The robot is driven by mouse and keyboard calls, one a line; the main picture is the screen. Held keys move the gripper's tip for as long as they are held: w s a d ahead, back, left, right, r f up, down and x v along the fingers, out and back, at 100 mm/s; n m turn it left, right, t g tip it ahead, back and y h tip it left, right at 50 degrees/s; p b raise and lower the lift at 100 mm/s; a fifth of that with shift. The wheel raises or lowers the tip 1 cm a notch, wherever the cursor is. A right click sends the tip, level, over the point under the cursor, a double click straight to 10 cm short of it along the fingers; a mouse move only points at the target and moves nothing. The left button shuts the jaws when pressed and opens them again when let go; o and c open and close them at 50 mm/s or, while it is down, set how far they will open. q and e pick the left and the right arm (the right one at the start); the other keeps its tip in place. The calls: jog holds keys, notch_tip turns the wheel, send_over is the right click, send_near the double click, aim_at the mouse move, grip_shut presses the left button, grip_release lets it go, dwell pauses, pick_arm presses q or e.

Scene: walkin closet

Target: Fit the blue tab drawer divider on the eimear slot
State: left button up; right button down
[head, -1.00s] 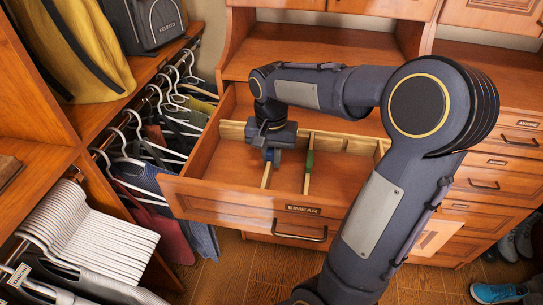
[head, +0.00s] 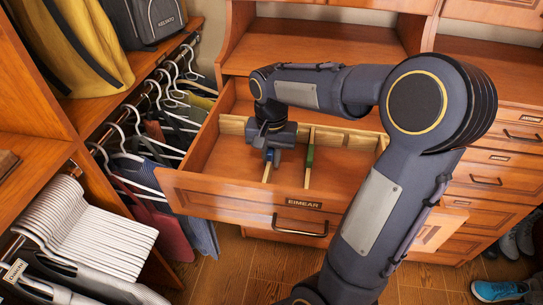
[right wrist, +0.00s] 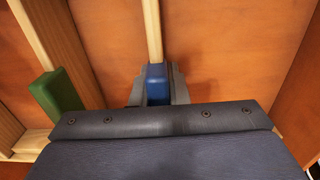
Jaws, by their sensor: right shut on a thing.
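The drawer labelled EIMEAR (head: 235,196) is pulled open. My right gripper (head: 271,156) reaches down inside it and is shut on the blue tab. In the right wrist view, the blue tab (right wrist: 157,84) sits between the two fingers, and its pale wooden strip (right wrist: 153,30) runs on beyond them. The strip also shows below the gripper in the head view (head: 267,173). A divider with a green tab (head: 309,157) stands to the right in the head view; in the wrist view the green tab (right wrist: 57,92) is to the left. Whether the blue divider's ends are seated is hidden. My left gripper is out of view.
A pale wooden rail (head: 345,137) crosses the back of the drawer. Clothes on hangers (head: 140,140) hang close to the drawer's left side. More closed drawers (head: 490,182) are at the right. The drawer floor right of the green tab is clear.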

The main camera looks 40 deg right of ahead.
jog(key=c, duration=1.3)
grip_release()
notch_tip(320, 180, up, 8)
jog(key=shift+f, duration=0.1)
jog(key=shift+p, duration=0.35)
